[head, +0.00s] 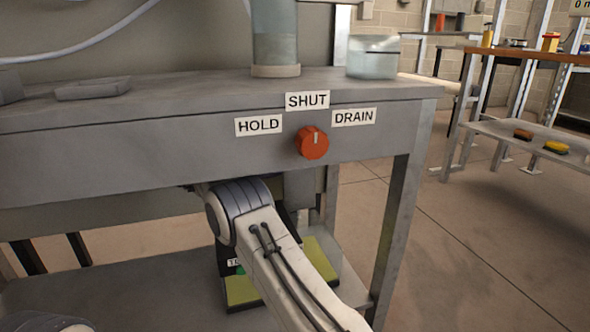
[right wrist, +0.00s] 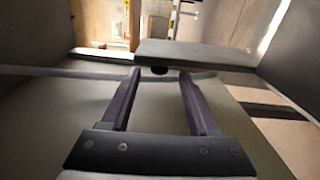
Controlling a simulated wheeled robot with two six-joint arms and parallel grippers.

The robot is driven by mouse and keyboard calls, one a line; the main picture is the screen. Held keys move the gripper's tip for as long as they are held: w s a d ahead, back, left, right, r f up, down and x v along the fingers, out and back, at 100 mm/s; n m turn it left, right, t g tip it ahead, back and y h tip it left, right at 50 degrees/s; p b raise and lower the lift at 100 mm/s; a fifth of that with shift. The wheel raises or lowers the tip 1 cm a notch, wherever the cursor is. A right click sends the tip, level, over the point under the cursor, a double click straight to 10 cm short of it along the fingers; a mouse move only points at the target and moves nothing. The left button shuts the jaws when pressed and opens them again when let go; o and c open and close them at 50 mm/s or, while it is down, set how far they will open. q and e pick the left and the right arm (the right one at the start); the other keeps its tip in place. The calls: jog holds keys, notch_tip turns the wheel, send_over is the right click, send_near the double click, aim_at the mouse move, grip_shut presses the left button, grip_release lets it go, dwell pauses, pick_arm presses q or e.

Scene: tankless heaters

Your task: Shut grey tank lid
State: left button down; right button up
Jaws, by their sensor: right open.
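In the right wrist view, a flat grey slab (right wrist: 205,56) lies ahead of my right gripper (right wrist: 160,74). It looks like the grey tank lid, though I cannot be sure. A small dark knob (right wrist: 159,70) shows at its near edge, between the fingertips. The fingers are apart; I cannot tell whether they touch the knob. In the head view my right arm reaches under the grey bench, and its gripper is hidden there. The tank itself cannot be made out clearly. My left gripper is in neither view.
The grey bench (head: 215,142) carries a red dial (head: 312,142), its white mark towards the SHUT label (head: 307,101). HOLD (head: 259,125) and DRAIN (head: 353,117) labels flank it. A glass cylinder (head: 275,35) and clear container (head: 372,58) stand on top.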

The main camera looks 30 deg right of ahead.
jog(key=b+x, duration=0.2)
jog(key=x, duration=0.2)
jog(key=shift+f, duration=0.15)
jog(key=shift+s+d, duration=0.15)
jog(key=shift+d, duration=0.3)
grip_shut()
dwell(0.9)
